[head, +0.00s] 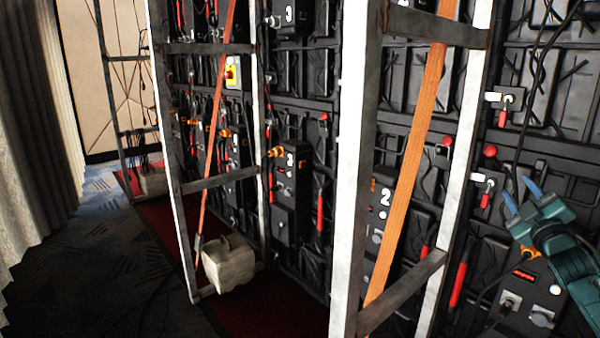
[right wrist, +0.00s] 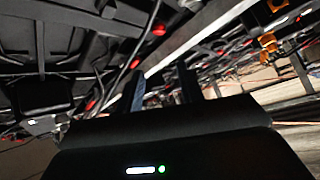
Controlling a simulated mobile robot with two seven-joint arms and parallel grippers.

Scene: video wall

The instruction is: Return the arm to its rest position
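My right gripper (head: 516,188) is at the right edge of the head view, on a teal arm, in front of the black video wall panels. Its two blue fingers stand apart with nothing between them. In the right wrist view the dark fingers of this gripper (right wrist: 161,78) also show a gap, with a pale metal frame bar (right wrist: 190,45) beyond them. My left arm and gripper are not in the head view.
A metal frame post (head: 350,150) with an orange strap (head: 412,150) stands left of the gripper. Black cables hang beside the gripper. A pale sandbag-like block (head: 228,265) rests at another frame's foot. Patterned carpet (head: 85,260) lies open at left, by a curtain (head: 35,130).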

